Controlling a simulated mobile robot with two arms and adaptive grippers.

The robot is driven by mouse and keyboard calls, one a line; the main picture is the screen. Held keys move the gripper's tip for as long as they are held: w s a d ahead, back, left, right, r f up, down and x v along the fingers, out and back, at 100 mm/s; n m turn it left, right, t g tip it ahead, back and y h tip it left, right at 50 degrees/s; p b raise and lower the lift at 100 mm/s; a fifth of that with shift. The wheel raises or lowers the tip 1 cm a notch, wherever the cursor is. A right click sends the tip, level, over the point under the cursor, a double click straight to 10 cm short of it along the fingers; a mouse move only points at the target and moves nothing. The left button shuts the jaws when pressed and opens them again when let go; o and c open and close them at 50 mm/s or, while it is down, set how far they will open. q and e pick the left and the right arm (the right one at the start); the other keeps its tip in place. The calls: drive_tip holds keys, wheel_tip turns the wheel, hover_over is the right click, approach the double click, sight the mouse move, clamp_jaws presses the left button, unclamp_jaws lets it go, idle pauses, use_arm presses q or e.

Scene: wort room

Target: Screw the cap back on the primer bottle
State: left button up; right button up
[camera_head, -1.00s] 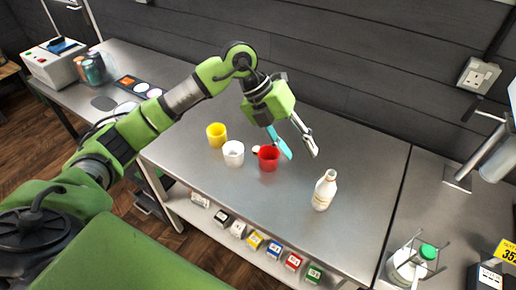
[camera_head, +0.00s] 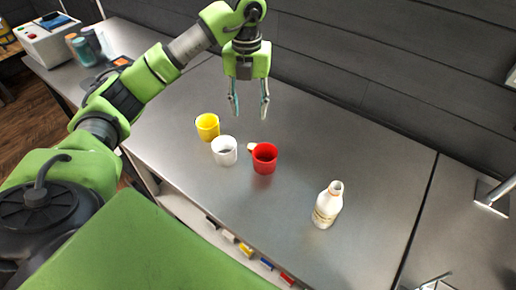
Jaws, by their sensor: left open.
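The white primer bottle (camera_head: 327,205) stands upright on the steel table, right of the cups, and its neck is open with no cap on it. A small pale piece (camera_head: 251,148) shows at the left edge of the red cup (camera_head: 264,158); it may be the cap, but it is partly hidden and I cannot tell. My left gripper (camera_head: 249,110) is open and empty, fingers pointing down, above the table behind the red cup and well away from the bottle. My right gripper is not in view.
A white cup (camera_head: 224,151) and a yellow cup (camera_head: 207,127) stand left of the red one. Coloured jars (camera_head: 82,47) and a boxy device (camera_head: 47,38) stand at the far left. The table is clear between the red cup and bottle. A dark wall rises behind.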

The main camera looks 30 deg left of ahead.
use_arm(q)
drive_tip(key=f, duration=0.1)
drive_tip(key=p, duration=0.1)
hover_over(253, 146)
wheel_tip(253, 146, down, 8)
drive_tip(key=shift+s, duration=0.15)
drive_tip(key=shift+f, duration=0.55)
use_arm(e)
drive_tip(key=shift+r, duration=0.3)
use_arm(q)
drive_tip(key=shift+f+p, duration=0.1)
drive_tip(key=shift+p, duration=0.3)
wheel_tip(253, 146, down, 4)
drive_tip(key=shift+f+p, duration=0.2)
drive_tip(key=shift+p, duration=1)
drive_tip(key=shift+f, duration=0.3)
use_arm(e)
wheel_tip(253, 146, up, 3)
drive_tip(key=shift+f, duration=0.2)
